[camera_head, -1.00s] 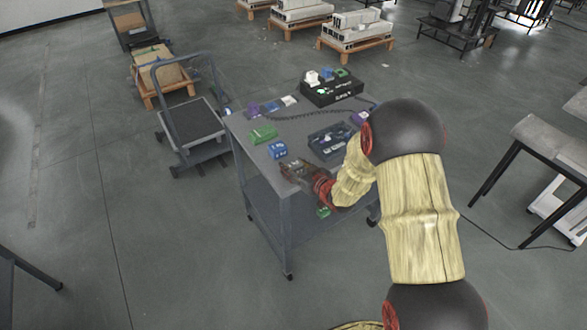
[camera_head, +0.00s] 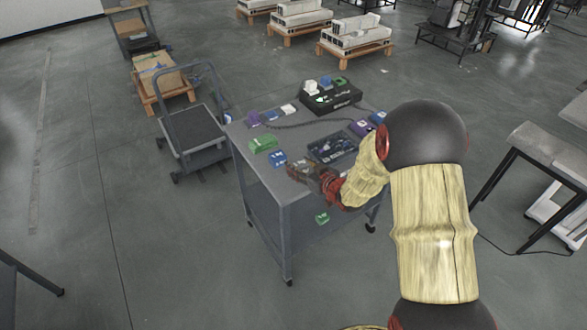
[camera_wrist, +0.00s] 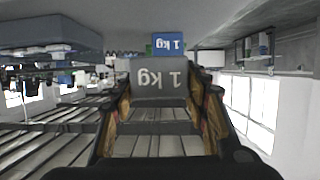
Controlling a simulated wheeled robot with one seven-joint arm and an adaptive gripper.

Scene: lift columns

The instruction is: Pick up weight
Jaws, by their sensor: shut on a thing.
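A grey weight marked "1 kg" (camera_wrist: 158,80) sits between the two fingers of my gripper (camera_wrist: 160,100) in the wrist view. The fingers are shut on its sides. In the head view my gripper (camera_head: 302,170) is at the near edge of the grey cart top (camera_head: 240,130). There the held weight is small and hard to make out. A blue weight marked "1 kg" (camera_wrist: 168,42) stands just beyond the held one in the wrist view. In the head view a blue block (camera_head: 278,158) lies left of my gripper.
A green block (camera_head: 262,145), a purple block (camera_head: 254,119) and a dark tray of small parts (camera_head: 332,146) are on the cart top. A black box (camera_head: 330,98) stands at its back. A platform trolley (camera_head: 195,128) is to the left. Floor in front is clear.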

